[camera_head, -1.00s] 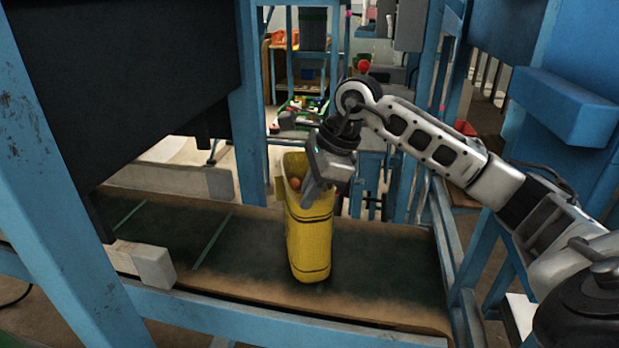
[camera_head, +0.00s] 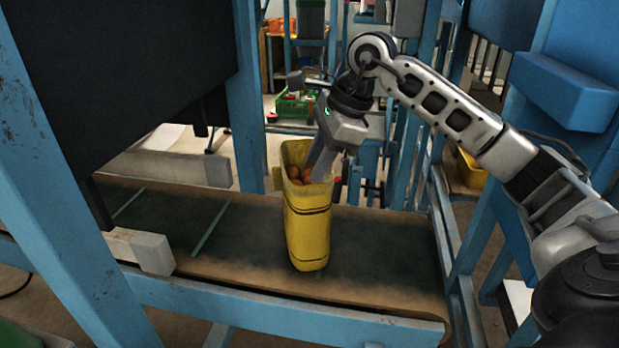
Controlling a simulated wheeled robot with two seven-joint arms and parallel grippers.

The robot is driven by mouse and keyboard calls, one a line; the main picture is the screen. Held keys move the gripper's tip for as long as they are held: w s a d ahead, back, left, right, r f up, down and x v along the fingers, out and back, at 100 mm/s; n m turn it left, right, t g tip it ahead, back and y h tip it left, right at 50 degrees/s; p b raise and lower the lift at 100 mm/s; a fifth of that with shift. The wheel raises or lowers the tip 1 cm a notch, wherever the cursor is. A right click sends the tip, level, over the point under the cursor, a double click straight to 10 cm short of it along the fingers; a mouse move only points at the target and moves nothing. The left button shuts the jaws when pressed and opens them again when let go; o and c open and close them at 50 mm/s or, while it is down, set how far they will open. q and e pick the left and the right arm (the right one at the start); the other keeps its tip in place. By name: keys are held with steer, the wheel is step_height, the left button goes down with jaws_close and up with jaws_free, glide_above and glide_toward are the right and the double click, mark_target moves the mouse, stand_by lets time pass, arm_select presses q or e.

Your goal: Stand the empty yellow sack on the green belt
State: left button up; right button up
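The yellow sack (camera_head: 307,225) stands upright on the dark green belt (camera_head: 245,238), with dark bands near its top and bottom. Its mouth is open at the top, and several round orange-brown items show inside, so it does not look empty. My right gripper (camera_head: 328,172) is at the right side of the mouth. One grey finger reaches down into the mouth, and a dark part shows just outside the right rim. Whether the fingers pinch the rim is hidden. My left gripper is not in view.
A blue frame rail (camera_head: 270,312) runs along the belt's near side, and blue posts stand left and right. A pale block (camera_head: 152,253) sits at the belt's left near edge. A green crate (camera_head: 294,106) is behind. The belt is clear on both sides of the sack.

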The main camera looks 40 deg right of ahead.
steer(key=v, duration=0.7)
steer(key=a+f+m+t+y, duration=0.1)
steer(key=a+f+m+y, duration=0.3)
steer(key=a+y, duration=0.65)
steer(key=a+f+m+y, duration=0.3)
steer(key=a+m+y, duration=0.2)
steer(key=a, duration=1)
steer(key=d+f+m+t+h, duration=0.2)
steer(key=f+m+t+h, duration=0.4)
steer(key=m, duration=0.7)
steer(key=d+f+m+t+h, duration=0.2)
steer(key=f+m+t+h, duration=0.45)
steer(key=m, duration=0.65)
steer(key=s+f+m+g+h, duration=0.1)
steer(key=s+f+m+g, duration=0.2)
steer(key=f, duration=0.6)
steer(key=s+f+m+g+h, duration=0.2)
steer(key=s+f+m+g, duration=0.1)
steer(key=s+f+m, duration=0.5)
steer(key=shift+s+f+g, duration=0.35)
steer(key=shift+s+f, duration=0.15)
steer(key=shift+s, duration=0.7)
